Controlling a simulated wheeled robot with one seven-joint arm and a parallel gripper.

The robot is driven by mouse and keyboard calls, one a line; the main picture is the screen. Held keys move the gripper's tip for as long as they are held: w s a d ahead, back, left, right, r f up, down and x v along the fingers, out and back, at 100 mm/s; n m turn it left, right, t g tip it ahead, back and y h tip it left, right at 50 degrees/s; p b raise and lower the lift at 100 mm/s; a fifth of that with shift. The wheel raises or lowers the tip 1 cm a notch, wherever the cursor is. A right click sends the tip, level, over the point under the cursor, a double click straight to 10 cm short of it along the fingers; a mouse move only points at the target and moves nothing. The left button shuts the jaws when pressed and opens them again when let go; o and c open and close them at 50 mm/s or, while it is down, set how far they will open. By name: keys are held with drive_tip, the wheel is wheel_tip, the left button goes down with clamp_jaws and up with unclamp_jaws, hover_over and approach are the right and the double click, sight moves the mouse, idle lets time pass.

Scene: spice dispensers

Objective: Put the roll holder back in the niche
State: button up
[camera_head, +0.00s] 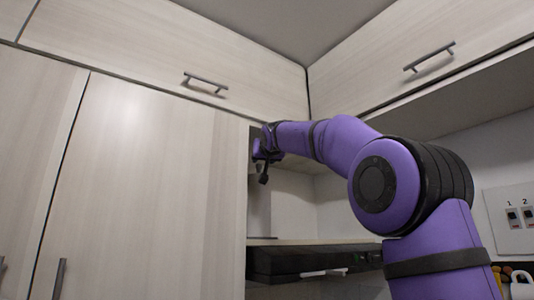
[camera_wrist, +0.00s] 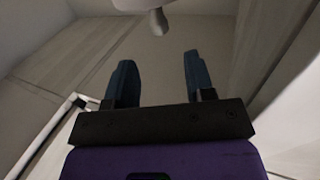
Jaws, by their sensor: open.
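My gripper (camera_head: 265,155) is at the left side of the open niche (camera_head: 295,205), beside the edge of the tall cabinet. In the wrist view my gripper (camera_wrist: 155,82) has its two dark blue fingers spread apart, with nothing between them. A pale, rounded object with a short stub (camera_wrist: 158,20) shows at the top edge of the wrist view, beyond the fingertips and apart from them. It may be the roll holder, but most of it is cut off and I cannot tell. No roll holder can be made out clearly in the head view.
A tall pale cabinet door (camera_head: 150,190) stands left of the niche. Upper cabinets (camera_head: 190,50) with bar handles run above. A dark appliance (camera_head: 310,262) sits below the niche. A switch panel (camera_head: 513,218) is on the right wall. A light bar (camera_wrist: 60,112) shows left in the wrist view.

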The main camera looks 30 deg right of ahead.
drive_tip(key=shift+v, duration=2.6)
drive_tip(key=s+a+f+n+g+y, duration=0.1)
drive_tip(key=s+a+f+g, duration=0.3)
drive_tip(key=s+f, duration=0.7)
drive_tip(key=s+a+f+n+g+y, duration=0.1)
drive_tip(key=s+a+f+g+y, duration=0.2)
drive_tip(key=s+f, duration=0.8)
drive_tip(key=s+a+f+n+g+y, duration=0.2)
drive_tip(key=s+f, duration=0.9)
drive_tip(key=f, duration=1.8)
drive_tip(key=a+g, duration=0.2)
drive_tip(key=a, duration=0.2)
drive_tip(key=shift+s+g, duration=0.3)
drive_tip(key=shift+s, duration=0.05)
drive_tip(key=shift+a, duration=0.1)
